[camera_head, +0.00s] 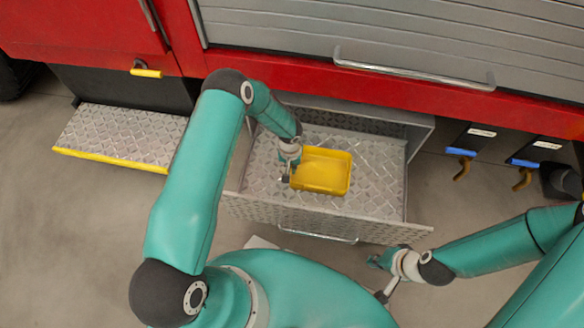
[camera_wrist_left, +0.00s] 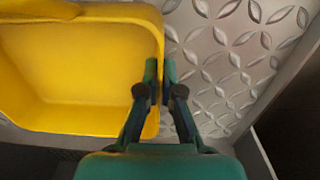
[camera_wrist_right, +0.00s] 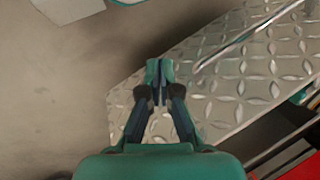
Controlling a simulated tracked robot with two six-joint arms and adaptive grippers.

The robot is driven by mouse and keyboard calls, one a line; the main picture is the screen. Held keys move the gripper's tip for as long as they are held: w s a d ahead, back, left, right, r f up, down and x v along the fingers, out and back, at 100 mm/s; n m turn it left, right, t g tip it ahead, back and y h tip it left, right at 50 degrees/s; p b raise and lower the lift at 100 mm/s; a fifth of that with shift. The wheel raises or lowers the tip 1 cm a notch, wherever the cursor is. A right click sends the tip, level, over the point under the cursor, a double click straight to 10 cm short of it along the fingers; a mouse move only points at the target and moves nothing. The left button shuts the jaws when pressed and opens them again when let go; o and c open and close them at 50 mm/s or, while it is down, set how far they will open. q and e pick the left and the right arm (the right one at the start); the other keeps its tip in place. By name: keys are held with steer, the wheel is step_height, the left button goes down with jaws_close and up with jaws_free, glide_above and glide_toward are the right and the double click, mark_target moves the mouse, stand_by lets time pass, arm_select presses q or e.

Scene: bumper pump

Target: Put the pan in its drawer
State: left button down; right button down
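The yellow pan (camera_head: 323,170) is inside the open metal drawer (camera_head: 262,170), right of its middle in the head view. My left gripper (camera_head: 285,178) is at the pan's left wall. In the left wrist view my left gripper (camera_wrist_left: 161,75) has one finger on each side of the wall of the pan (camera_wrist_left: 85,75), closed on it. I cannot tell whether the pan touches the drawer floor. My right gripper (camera_head: 376,262) is outside the drawer, near its front right corner. In the right wrist view my right gripper (camera_wrist_right: 159,72) is shut and empty, by the diamond-plate drawer front (camera_wrist_right: 235,90).
The drawer's bar handle (camera_head: 318,237) runs along its front. A red truck body with a grey shutter (camera_head: 420,40) stands behind. A yellow-edged step (camera_head: 120,135) is at left. Two blue-and-yellow hooked parts (camera_head: 462,165) (camera_head: 523,172) hang at right. Concrete floor lies around.

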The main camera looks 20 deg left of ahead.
arm_select(q)
steer(key=c, duration=1.3)
jaws_free()
step_height(320, 180, up, 12)
steer(key=p, duration=0.3)
steer(key=shift+a, duration=0.1)
